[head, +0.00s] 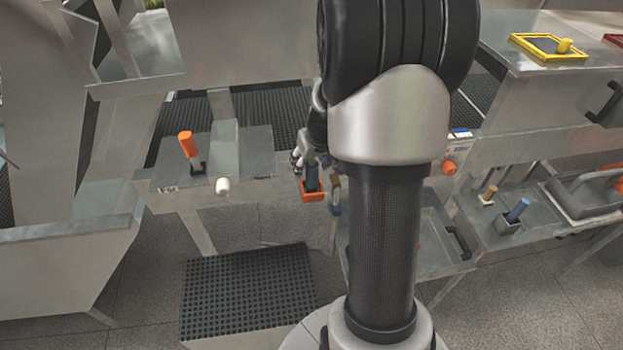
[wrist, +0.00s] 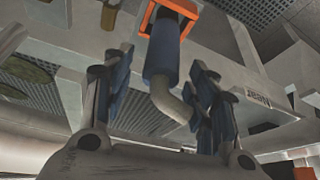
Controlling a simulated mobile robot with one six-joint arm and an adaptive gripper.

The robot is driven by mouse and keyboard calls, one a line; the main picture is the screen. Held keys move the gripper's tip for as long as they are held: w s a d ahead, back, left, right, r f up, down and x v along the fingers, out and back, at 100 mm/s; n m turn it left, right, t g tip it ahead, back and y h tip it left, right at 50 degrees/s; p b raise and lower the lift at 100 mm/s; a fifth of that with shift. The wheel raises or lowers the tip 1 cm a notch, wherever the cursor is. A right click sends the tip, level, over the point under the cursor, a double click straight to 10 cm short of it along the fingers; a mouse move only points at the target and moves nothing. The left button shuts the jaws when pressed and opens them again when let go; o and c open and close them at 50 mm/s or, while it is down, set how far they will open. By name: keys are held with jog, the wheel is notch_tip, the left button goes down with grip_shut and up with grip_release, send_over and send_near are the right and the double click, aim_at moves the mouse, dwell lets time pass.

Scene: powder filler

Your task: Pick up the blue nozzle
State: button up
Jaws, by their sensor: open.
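The blue nozzle (wrist: 162,52) has a blue sleeve and a bent beige-grey spout. In the wrist view it sits in an orange bracket (wrist: 190,18), with the spout reaching down between my fingers. My gripper (wrist: 163,70) is open, with one blue-padded finger on each side of the nozzle. I see a gap on both sides, and no clear contact. In the head view the nozzle (head: 312,178) stands in the orange bracket (head: 313,197), beside my gripper (head: 302,158). My arm hides part of that area.
A grey bench (head: 225,155) with an orange handle (head: 186,144) and white knob (head: 223,186) lies left. A separate blue handle (head: 518,209) stands in a grey holder at right. A yellow-framed hatch (head: 548,46) is at upper right. A black grate (head: 250,290) lies on the floor.

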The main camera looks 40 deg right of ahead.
jog(key=f, duration=0.2)
jog(key=f+b, duration=0.1)
jog(key=f, duration=0.1)
jog(key=shift+w+d, duration=0.15)
jog(key=shift+w, duration=0.1)
jog(key=shift+w+d+f, duration=0.1)
jog(key=shift+w+f, duration=0.2)
jog(key=shift+f, duration=0.2)
jog(key=shift+c, duration=0.4)
grip_shut()
